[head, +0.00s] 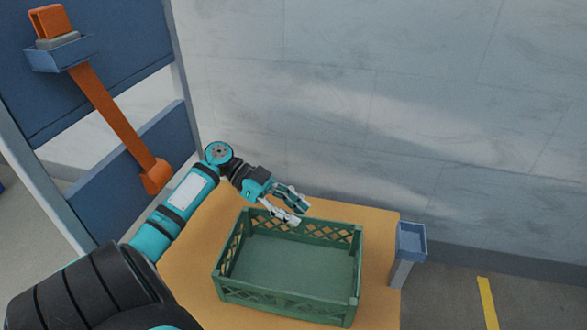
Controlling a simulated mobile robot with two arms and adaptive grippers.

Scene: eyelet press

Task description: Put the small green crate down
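The small green crate (285,302) sits upright on the tan tabletop (190,275). It is empty, with lattice side walls and a plain floor. My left gripper (299,213) is at the crate's far wall, close to the rim and left of its middle. Its two fingers are spread apart with a gap between them. I cannot tell whether a finger touches the rim. My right gripper is out of view.
A small blue-grey tray on a post (412,241) stands at the table's right edge. A blue panel at left holds an orange long-handled tool (115,125) in a bracket. A grey wall rises behind the table. Tabletop left of the crate is bare.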

